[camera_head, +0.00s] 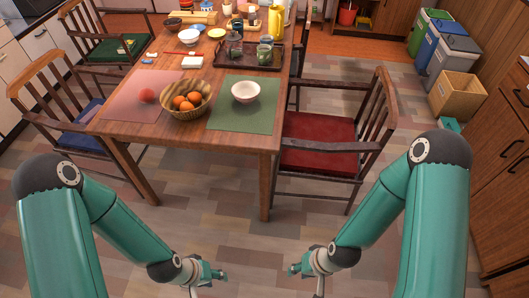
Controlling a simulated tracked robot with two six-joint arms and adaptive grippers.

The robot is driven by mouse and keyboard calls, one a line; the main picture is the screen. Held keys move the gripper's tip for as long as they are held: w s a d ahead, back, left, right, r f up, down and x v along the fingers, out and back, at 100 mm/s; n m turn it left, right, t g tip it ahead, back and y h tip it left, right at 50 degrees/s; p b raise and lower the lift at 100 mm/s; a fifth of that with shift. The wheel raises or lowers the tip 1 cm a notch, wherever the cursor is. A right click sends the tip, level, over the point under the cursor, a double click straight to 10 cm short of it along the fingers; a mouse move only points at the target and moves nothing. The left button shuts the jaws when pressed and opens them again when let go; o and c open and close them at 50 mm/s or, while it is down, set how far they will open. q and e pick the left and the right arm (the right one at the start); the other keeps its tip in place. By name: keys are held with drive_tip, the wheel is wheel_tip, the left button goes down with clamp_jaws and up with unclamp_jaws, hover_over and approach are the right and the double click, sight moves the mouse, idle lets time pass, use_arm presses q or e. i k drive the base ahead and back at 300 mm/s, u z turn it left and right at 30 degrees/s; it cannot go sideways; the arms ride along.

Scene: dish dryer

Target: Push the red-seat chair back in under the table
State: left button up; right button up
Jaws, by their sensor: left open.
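The red-seat chair (318,130) stands upright at the right side of the wooden table (235,143). It has dark wooden armrests and a slatted back on the right, away from the table. The left edge of its seat meets the table's edge in the picture; I cannot tell how much lies under the tabletop. My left gripper (210,275) is open and low over the floor in front of the table. My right gripper (304,270) is low over the floor, nearer the chair but clear of it; its finger opening is unclear. Both look empty.
A fruit basket (196,113), a white bowl (245,91) and a tray (263,67) are on the table. A blue-seat chair (78,141) stands at left. Bins (450,58), a cardboard box (457,95) and cabinets (505,180) line the right. Floor right of the chair is partly clear.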

sight(317, 147)
drive_tip(key=z, duration=0.05)
drive_tip(key=i, duration=0.9)
drive_tip(key=u, duration=0.05)
